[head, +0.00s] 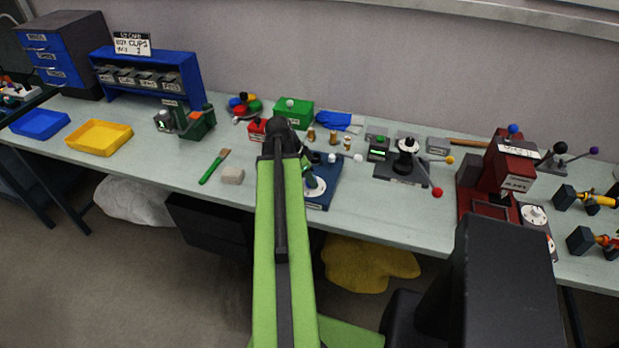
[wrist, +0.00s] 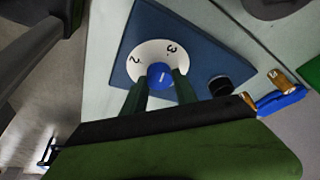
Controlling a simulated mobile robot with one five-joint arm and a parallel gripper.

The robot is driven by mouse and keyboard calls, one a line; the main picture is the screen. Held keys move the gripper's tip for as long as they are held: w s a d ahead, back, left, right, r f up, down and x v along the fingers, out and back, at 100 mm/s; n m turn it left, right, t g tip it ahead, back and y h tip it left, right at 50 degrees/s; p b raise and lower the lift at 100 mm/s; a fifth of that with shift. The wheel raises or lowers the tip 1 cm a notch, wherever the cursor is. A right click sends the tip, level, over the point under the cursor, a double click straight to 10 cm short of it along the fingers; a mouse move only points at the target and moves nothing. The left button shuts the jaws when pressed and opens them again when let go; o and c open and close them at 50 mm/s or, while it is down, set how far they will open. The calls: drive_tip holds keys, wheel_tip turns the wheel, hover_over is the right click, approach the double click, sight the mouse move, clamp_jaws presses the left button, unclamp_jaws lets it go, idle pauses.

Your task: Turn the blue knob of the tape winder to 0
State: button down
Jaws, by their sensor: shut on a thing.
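The tape winder is a dark blue base (wrist: 195,55) with a white dial in the wrist view. The dial (wrist: 148,50) shows a 2 at left and a 3 at upper right; its lower part is hidden behind my fingers. The blue knob (wrist: 159,72) sits at the dial's centre and has a small pale mark on top; I cannot tell which number it points to. My gripper (wrist: 163,88) is shut on the knob, one dark green finger on each side. In the head view the winder base (head: 326,187) is partly hidden by my arm.
A black round part (wrist: 220,86) stands on the base beside the dial. Brass pieces (head: 334,137) and a blue cloth (head: 339,121) lie behind the winder. A black device with a red-tipped lever (head: 437,192) stands to the right.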

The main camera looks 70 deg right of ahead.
drive_tip(key=shift+s+a+n+t, duration=0.1)
drive_tip(key=shift+a+n+t, duration=0.15)
drive_tip(key=shift+n, duration=0.45)
drive_tip(key=shift+d+n+t+h, duration=0.2)
drive_tip(key=shift+n+t+h, duration=0.2)
drive_tip(key=shift+n, duration=0.6)
drive_tip(key=c, duration=1.2)
unclamp_jaws()
